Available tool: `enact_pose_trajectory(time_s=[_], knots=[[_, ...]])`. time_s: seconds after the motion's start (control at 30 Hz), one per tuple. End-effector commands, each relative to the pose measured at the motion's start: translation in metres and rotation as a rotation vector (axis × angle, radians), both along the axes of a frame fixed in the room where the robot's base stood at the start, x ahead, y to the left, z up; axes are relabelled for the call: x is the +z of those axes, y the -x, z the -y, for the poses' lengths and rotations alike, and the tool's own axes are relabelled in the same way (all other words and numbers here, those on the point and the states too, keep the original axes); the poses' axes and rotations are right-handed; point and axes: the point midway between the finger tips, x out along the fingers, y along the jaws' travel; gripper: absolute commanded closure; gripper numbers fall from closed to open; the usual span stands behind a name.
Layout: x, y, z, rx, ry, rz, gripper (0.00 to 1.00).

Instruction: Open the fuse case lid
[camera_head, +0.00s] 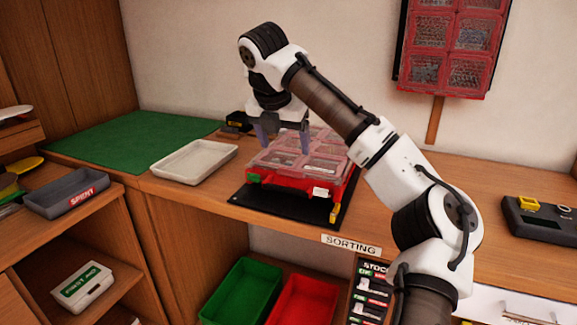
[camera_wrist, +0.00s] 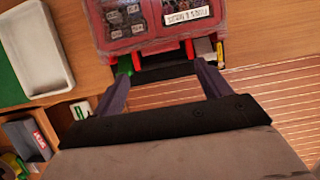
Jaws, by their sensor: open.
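The fuse case (camera_head: 290,190) is a red case with a clear, red-framed lid (camera_head: 325,150) over several compartments. It sits on a black mat on the bench, and its lid looks shut. In the wrist view the case (camera_wrist: 150,42) fills the upper middle, with a white label on it. My gripper (camera_head: 283,142) points down over the case in the head view. In the wrist view its two fingers (camera_wrist: 162,78) are apart, with nothing between them. Contact with the lid cannot be told.
A pale empty tray (camera_head: 195,162) and a green mat (camera_head: 130,140) lie to the left. A yellow-and-black device (camera_head: 540,215) is at the right. Green and red bins (camera_head: 243,292) stand below the bench edge. A red compartment case (camera_head: 445,45) hangs on the wall.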

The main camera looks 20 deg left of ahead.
Motion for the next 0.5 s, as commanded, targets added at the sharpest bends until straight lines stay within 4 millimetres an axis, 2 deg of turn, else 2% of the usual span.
enact_pose_trajectory(time_s=[0.1, 0.23, 0.5], knots=[[-0.024, -0.010, 0.002, -0.003, 0.002, -0.001, 0.24], [-0.046, -0.019, 0.001, -0.002, 0.002, 0.001, 0.24], [-0.068, -0.028, 0.001, -0.002, -0.001, 0.002, 0.24]])
